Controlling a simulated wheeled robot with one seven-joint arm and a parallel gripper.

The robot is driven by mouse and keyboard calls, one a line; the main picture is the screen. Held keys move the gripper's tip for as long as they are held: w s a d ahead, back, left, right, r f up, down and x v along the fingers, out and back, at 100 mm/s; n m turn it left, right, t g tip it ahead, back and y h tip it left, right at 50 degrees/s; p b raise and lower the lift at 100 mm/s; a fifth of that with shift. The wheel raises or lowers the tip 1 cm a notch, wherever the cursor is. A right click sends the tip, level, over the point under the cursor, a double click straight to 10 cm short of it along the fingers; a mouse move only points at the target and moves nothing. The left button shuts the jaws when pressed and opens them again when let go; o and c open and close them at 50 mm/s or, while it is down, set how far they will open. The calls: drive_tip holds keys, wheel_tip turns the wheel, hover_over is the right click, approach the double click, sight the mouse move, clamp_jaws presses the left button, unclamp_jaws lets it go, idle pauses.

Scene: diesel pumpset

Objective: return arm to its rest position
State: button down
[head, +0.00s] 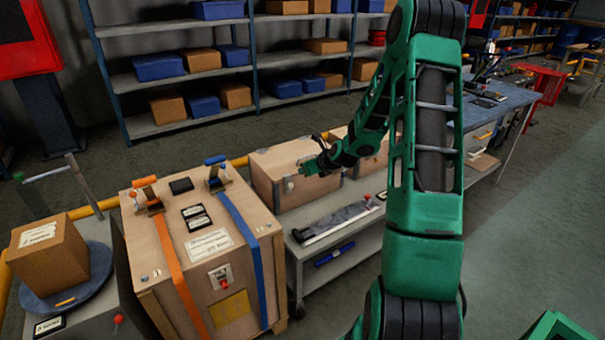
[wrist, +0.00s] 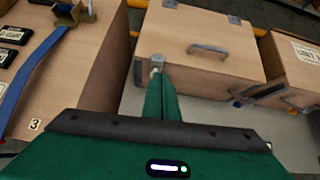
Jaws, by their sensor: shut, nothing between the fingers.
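My green arm rises through the right half of the head view and bends over to the left. My gripper (head: 306,168) is in front of the wooden box on the grey bench, to the right of the large strapped crate (head: 205,262). In the wrist view my gripper (wrist: 157,68) shows its fingers closed together, with nothing between them. Its tip overlaps the front of the wooden box (wrist: 205,45); I cannot tell whether it touches.
The crate carries an orange strap and a blue strap (head: 243,240). A grey bench (head: 300,249) holds wooden boxes. A carton (head: 48,253) sits on a round plate at left. Shelves (head: 180,79) stand behind, and a blue-topped table (head: 509,96) is at right. Open floor (head: 520,240) lies at right.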

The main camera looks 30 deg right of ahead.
idle(0.3)
drive_tip(key=s+a+r+n+g, duration=0.3)
drive_tip(key=s+n, duration=0.6)
drive_tip(key=s, duration=0.6)
drive_tip(key=s+a+r+n+g, duration=0.3)
drive_tip(key=s+a+r+n, duration=0.2)
drive_tip(key=s, duration=1)
drive_tip(key=s+a+r+n+g, duration=0.3)
drive_tip(key=s+r+n, duration=0.5)
drive_tip(key=s+n, duration=0.7)
drive_tip(key=shift+a+r+g, duration=0.2)
drive_tip(key=shift+a+g, duration=0.2)
drive_tip(key=shift+g, duration=0.1)
drive_tip(key=shift+s, duration=0.1)
